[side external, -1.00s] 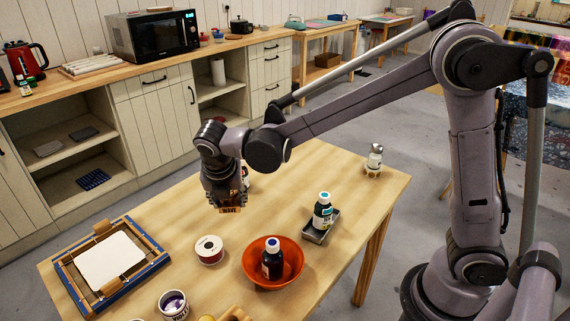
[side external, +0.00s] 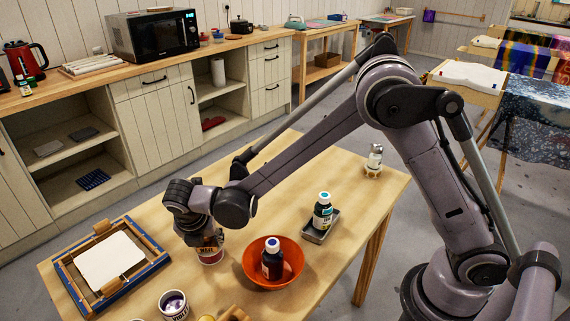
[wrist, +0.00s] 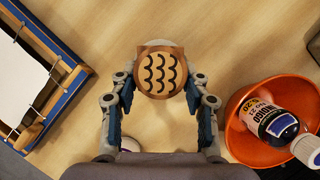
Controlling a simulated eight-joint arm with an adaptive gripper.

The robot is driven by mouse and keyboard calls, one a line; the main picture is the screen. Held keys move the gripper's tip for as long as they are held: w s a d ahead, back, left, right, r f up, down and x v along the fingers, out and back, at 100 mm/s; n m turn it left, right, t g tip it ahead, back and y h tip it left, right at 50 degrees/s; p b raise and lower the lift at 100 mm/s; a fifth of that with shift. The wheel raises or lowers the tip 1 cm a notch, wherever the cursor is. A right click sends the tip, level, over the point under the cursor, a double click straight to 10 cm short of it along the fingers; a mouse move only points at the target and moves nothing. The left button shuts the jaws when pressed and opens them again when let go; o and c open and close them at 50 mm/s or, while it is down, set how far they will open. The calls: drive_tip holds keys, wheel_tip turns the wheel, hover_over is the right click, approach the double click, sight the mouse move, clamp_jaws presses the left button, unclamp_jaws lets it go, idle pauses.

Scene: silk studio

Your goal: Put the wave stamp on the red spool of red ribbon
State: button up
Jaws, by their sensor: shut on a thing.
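The wave stamp (wrist: 160,72) shows in the wrist view as a round wooden face with dark wave marks, between the fingers of my gripper (wrist: 160,82). My gripper (side external: 207,240) is shut on it. In the side view my gripper is low over the red spool of red ribbon (side external: 210,259), which stands on the table. The spool's top is hidden behind the gripper and stamp, so I cannot tell whether the stamp touches it. In the wrist view the spool is hidden beneath the stamp.
An orange bowl (side external: 290,277) with a dark bottle (side external: 272,262) stands close to the right. A framed screen (side external: 148,272) lies to the left. A labelled cup (side external: 174,304) is in front. Another bottle (side external: 322,213) stands in a small tray (side external: 320,238).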

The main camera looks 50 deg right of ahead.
drive_tip(key=shift+f, duration=0.15)
drive_tip(key=o, duration=1.2)
drive_tip(key=shift+c, duration=0.2)
drive_tip(key=v, duration=1.1)
drive_tip(key=s+d+r+m+y, duration=0.1)
drive_tip(key=s+d+r+m, duration=0.15)
drive_tip(key=d+m, duration=0.2)
drive_tip(key=s+d+r+m+t+y, duration=0.1)
drive_tip(key=s+d+r+m, duration=0.15)
drive_tip(key=d+m, duration=0.2)
drive_tip(key=s+d+r+m, duration=0.1)
drive_tip(key=s+d+m, duration=0.2)
drive_tip(key=d+m, duration=0.15)
drive_tip(key=s+d+f+m+t+y, duration=0.1)
drive_tip(key=s+d+f+m+t, duration=0.1)
drive_tip(key=s+d+m, duration=0.5)
drive_tip(key=shift+s+m+t, duration=0.45)
drive_tip(key=shift+m+t, duration=0.05)
drive_tip(key=shift+m, duration=2.75)
